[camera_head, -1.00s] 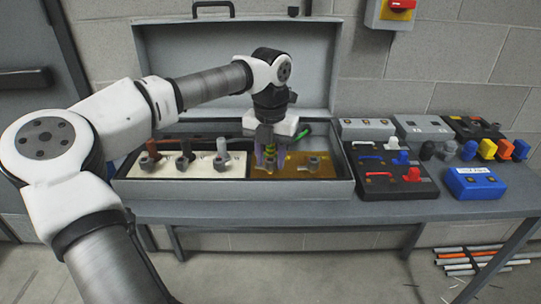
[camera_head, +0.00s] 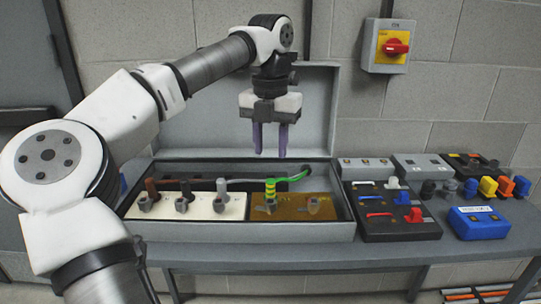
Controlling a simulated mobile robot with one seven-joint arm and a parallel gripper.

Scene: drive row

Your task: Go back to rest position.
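My gripper (camera_head: 270,138) hangs fingers-down above the open grey case. Its two purple fingers are apart with nothing between them, and both are well clear of the things below. The grey case (camera_head: 300,234) holds a cream panel (camera_head: 200,208) with several plugs or connectors, and a brown panel (camera_head: 292,209). A connector with yellow-green bands (camera_head: 270,190) stands on the brown panel, with a green cable (camera_head: 296,175) near its top. A small grey fitting (camera_head: 314,205) sits to its right.
A black panel (camera_head: 390,228) with coloured switches, a blue box (camera_head: 478,222) and several coloured plugs stand on the bench to the right. A red-and-yellow switch (camera_head: 395,45) is on the wall. The case lid (camera_head: 310,110) stands open behind the arm.

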